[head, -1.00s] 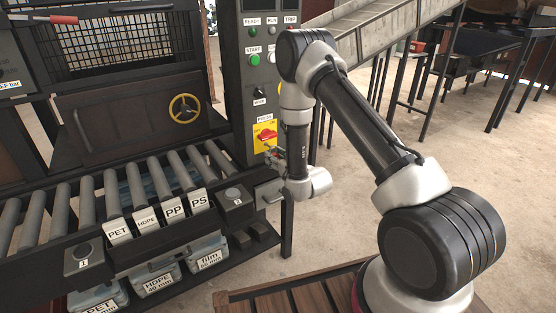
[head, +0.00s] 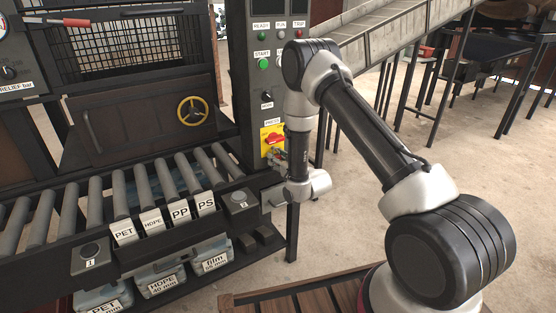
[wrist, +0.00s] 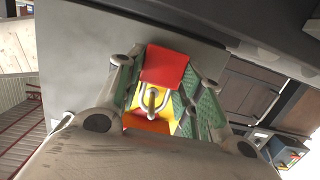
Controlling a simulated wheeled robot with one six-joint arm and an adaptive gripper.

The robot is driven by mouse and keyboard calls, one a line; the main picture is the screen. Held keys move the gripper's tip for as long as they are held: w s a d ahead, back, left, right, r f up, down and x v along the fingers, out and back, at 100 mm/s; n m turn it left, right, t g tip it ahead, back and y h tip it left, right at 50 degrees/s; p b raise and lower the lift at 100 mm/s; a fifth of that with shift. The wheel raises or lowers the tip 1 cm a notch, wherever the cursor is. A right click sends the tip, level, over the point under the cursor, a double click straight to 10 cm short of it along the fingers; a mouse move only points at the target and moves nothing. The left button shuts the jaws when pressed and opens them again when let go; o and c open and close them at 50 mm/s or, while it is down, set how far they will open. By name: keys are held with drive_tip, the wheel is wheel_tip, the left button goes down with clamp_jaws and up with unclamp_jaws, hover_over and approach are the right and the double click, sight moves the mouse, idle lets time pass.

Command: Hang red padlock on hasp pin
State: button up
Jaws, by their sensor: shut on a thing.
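The red padlock (wrist: 165,67) is between the green-padded fingers of my gripper (wrist: 163,88) in the wrist view. My gripper is shut on it. A grey U-shaped shackle (wrist: 143,109) shows just below the red body. A metal pin (wrist: 152,98) appears inside the U, but I cannot tell whether the shackle is threaded over it or only lines up with it. A yellow plate and an orange-red part (wrist: 148,124) lie behind. In the head view my gripper is mostly hidden by my wrist, beside the control cabinet below its yellow switch plate (head: 266,134).
The grey control cabinet (head: 240,100) stands directly behind my gripper. The roller conveyor (head: 150,185) with labelled bins (head: 163,284) below lies to the left. An inclined conveyor (head: 380,35) rises behind my arm. Open floor lies to the right.

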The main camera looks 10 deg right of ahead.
drive_tip(key=o, duration=1.2)
drive_tip(key=shift+c, duration=0.2)
drive_tip(key=shift+s, duration=0.1)
